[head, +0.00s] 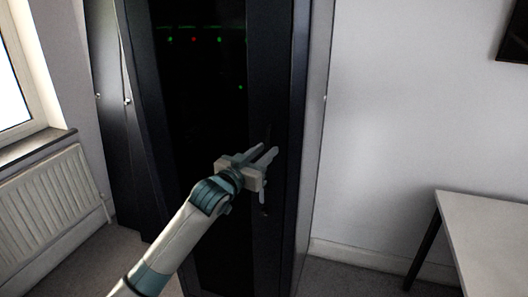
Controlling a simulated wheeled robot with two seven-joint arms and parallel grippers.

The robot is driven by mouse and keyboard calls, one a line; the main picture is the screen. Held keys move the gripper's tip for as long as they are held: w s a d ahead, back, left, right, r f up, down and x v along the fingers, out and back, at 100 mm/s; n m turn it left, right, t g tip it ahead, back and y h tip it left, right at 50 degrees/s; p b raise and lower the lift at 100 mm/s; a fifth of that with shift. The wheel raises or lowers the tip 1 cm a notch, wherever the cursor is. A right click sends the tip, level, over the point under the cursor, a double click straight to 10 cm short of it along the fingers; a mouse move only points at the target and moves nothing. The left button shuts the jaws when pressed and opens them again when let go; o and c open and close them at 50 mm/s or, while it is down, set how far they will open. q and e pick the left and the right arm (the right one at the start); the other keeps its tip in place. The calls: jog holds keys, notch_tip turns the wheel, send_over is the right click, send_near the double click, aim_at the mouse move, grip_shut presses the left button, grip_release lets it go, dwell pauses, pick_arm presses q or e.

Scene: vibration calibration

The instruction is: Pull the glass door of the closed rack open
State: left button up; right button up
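The tall black rack (299,110) stands in the middle of the head view. Its dark glass door (200,90) faces me and looks closed, with small lights showing through the glass. A dark upright handle (264,208) is on the door's right frame, hard to make out against the black and partly hidden by my gripper. My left gripper (267,150) is at the handle, its two fingers apart and pointing at the door frame. A gap shows between the fingers; whether they touch the handle I cannot tell. My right gripper is not in view.
Another dark cabinet (107,100) stands left of the rack. A white radiator (50,205) is under the window at the left. A light table (490,235) stands at the lower right. Bare floor (335,275) shows between rack and table.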

pick_arm(q)
grip_shut()
dwell(1.4)
